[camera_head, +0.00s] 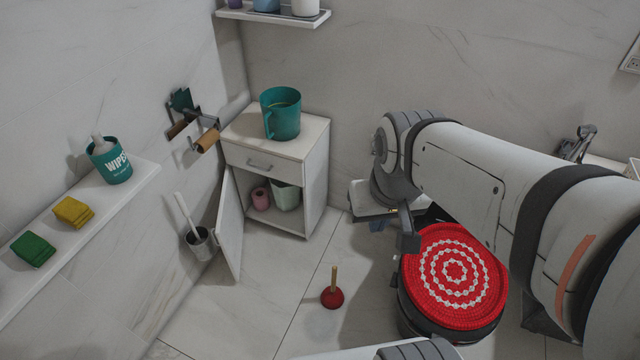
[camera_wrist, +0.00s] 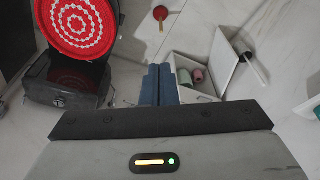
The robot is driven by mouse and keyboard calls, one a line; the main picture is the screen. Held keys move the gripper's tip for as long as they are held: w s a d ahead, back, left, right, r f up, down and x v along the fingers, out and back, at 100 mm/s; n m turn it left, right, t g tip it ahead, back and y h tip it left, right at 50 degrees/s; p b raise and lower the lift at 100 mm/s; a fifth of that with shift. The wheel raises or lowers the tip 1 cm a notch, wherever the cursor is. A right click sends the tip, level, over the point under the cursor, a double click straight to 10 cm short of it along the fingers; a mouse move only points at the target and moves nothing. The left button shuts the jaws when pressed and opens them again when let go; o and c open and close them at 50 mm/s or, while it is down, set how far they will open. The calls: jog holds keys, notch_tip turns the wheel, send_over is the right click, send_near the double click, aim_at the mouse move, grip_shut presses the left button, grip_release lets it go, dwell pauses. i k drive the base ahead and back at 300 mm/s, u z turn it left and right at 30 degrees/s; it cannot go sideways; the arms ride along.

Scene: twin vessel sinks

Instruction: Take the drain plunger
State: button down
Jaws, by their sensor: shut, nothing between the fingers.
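The drain plunger (camera_head: 332,298) stands upright on the tiled floor, with a red rubber cup and a short wooden handle pointing up. It also shows at the top of the wrist view (camera_wrist: 160,13), beyond my fingertips. My gripper (camera_wrist: 159,68) is shut and empty, with its two blue-grey fingers side by side. It is apart from the plunger. In the head view my arm comes in from the right, and the plunger stands to the left of it in the open.
A round black bin or stool with a red patterned top (camera_head: 453,267) stands right of the plunger. A white cabinet (camera_head: 312,185) with its door (camera_head: 229,225) open stands behind it on the left, near a toilet brush holder (camera_head: 201,243). Floor around the plunger is clear.

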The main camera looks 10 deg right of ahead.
aim_at(333, 297)
jog(key=z, duration=2)
jog(key=k, duration=1)
jog(key=u, duration=0.55)
